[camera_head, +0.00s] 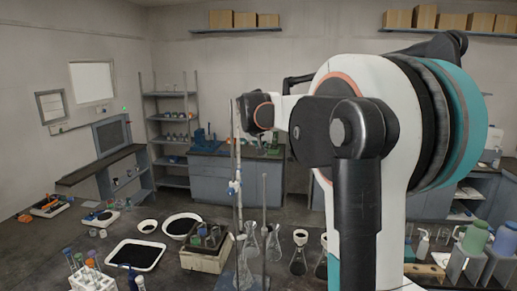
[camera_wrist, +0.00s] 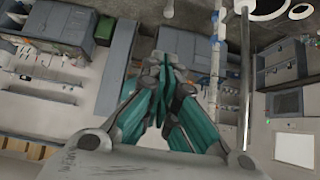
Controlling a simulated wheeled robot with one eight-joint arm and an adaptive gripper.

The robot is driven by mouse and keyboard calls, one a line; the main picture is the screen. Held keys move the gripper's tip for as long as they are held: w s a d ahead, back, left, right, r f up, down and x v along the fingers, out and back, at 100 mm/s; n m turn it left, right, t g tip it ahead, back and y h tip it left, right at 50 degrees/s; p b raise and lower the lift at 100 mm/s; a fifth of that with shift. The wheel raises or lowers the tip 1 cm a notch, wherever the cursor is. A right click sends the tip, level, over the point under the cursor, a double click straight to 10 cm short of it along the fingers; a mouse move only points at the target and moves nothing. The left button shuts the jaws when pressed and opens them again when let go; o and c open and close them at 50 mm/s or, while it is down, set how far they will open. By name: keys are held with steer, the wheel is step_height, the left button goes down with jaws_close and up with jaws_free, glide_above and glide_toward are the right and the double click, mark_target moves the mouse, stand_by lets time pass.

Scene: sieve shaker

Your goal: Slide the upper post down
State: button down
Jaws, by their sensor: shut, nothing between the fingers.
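My gripper (camera_head: 247,112) is raised above the bench at mid-picture in the head view, close in the picture to a tall thin upright. In the wrist view my gripper (camera_wrist: 163,72) has its teal-and-grey fingers together with nothing between them. The tall pale upright tube (camera_head: 237,150) has blue-and-white fittings partway down. It also shows in the wrist view (camera_wrist: 214,65), right of the fingers and apart from them. A shorter plain grey rod (camera_head: 264,215) stands beside it. I cannot tell which part is the sieve shaker's upper post.
Flasks (camera_head: 299,260) stand right of the rods. A pale box (camera_head: 202,262) with small items, a white tray (camera_head: 137,257) and bowls (camera_head: 182,226) lie to the left. Bottles (camera_head: 474,237) are at the right. The air around the gripper looks mostly clear except for the tall upright.

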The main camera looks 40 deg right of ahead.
steer(key=p, duration=0.2)
glide_above(265, 195)
step_height(265, 195, down, 6)
steer(key=f, duration=0.3)
steer(key=shift+a+f+p, duration=0.2)
steer(key=shift+p, duration=0.1)
steer(key=shift+s, duration=0.1)
step_height(265, 195, down, 13)
steer(key=b, duration=0.9)
steer(key=shift+r, duration=0.15)
